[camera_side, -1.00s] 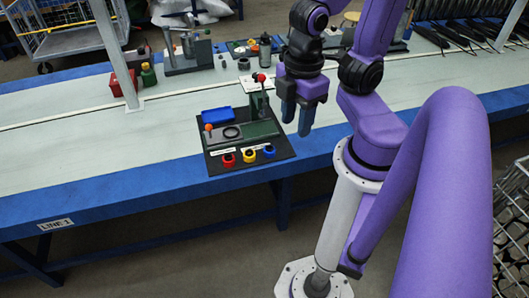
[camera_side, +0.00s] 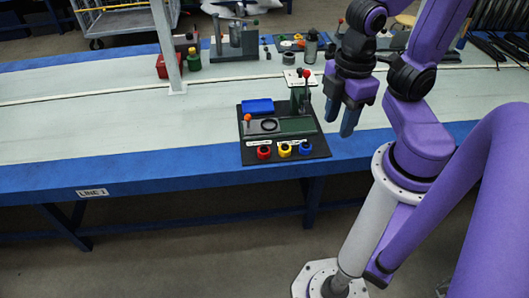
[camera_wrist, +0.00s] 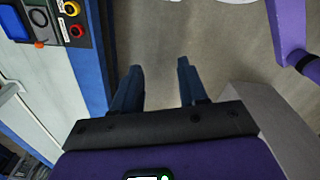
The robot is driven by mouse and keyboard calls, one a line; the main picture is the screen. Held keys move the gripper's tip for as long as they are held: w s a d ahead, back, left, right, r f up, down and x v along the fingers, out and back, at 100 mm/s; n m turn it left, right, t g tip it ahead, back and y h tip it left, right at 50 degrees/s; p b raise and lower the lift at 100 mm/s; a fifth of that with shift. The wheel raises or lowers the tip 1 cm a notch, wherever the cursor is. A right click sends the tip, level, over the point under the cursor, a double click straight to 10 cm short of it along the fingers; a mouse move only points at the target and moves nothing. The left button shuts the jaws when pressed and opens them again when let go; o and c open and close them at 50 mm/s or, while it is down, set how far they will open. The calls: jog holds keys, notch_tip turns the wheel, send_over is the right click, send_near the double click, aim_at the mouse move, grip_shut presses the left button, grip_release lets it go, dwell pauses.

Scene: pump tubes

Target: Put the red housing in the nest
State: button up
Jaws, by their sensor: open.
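The red housing (camera_side: 264,152) is a small ring-like part at the front left of a black board, left of a yellow one (camera_side: 285,150) and a blue one (camera_side: 305,147). The red housing also shows in the wrist view (camera_wrist: 76,31), at the upper left. A dark round ring, which looks like the nest (camera_side: 268,125), is on the grey-green fixture behind the housings. My gripper (camera_side: 347,118) is open and empty, right of the board, fingers pointing down. In the wrist view its fingers (camera_wrist: 158,68) have only floor between them.
A blue tray (camera_side: 257,106) and an orange-knobbed post (camera_side: 247,121) stand by the fixture. A red-knobbed lever (camera_side: 307,76) rises at the board's back right. The blue table edge (camera_side: 150,173) is in front. The table left of the board is clear.

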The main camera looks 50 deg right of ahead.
dwell(0.4)
jog(key=o, duration=0.7)
